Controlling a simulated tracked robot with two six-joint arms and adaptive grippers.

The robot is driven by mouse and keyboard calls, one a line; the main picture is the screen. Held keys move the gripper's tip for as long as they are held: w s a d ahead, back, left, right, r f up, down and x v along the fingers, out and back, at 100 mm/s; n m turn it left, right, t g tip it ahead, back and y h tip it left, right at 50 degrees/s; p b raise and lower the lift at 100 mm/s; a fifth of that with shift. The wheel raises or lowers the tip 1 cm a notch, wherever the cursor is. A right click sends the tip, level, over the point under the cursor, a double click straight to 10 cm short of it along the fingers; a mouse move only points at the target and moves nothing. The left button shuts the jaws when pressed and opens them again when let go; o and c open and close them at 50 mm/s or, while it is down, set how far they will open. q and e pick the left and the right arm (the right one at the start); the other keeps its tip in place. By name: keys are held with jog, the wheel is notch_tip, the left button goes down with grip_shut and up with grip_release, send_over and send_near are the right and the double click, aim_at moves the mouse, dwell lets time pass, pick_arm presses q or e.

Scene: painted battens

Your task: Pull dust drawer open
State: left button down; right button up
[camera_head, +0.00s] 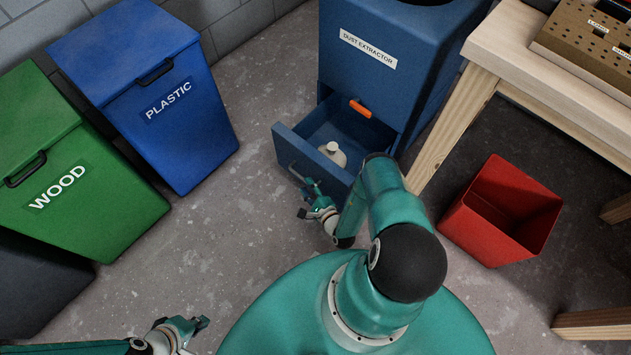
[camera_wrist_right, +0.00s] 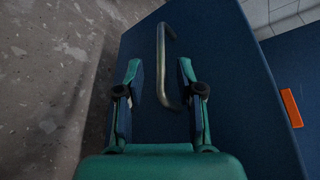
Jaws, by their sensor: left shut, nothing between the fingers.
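The dust extractor (camera_head: 390,75) is a tall blue cabinet with a white label. Its drawer (camera_head: 292,146) stands pulled out at the bottom, and a whitish rounded object (camera_head: 333,153) lies inside. My right gripper (camera_head: 310,190) is at the drawer's outer front. In the right wrist view, the right gripper (camera_wrist_right: 159,68) is open, with the drawer's metal bar handle (camera_wrist_right: 162,60) between its spread fingers. Gaps show on both sides of the handle. My left gripper (camera_head: 201,323) is shut and empty, low at the left, far from the drawer.
An orange tab (camera_head: 360,108) sits above the drawer opening. A blue plastic bin (camera_head: 170,120) and a green wood bin (camera_head: 75,190) stand left. A red bin (camera_head: 470,225) and a wooden workbench (camera_head: 455,115) are right. Grey floor (camera_head: 215,240) is clear between.

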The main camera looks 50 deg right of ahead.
jog(key=v, duration=0.6)
dwell(0.3)
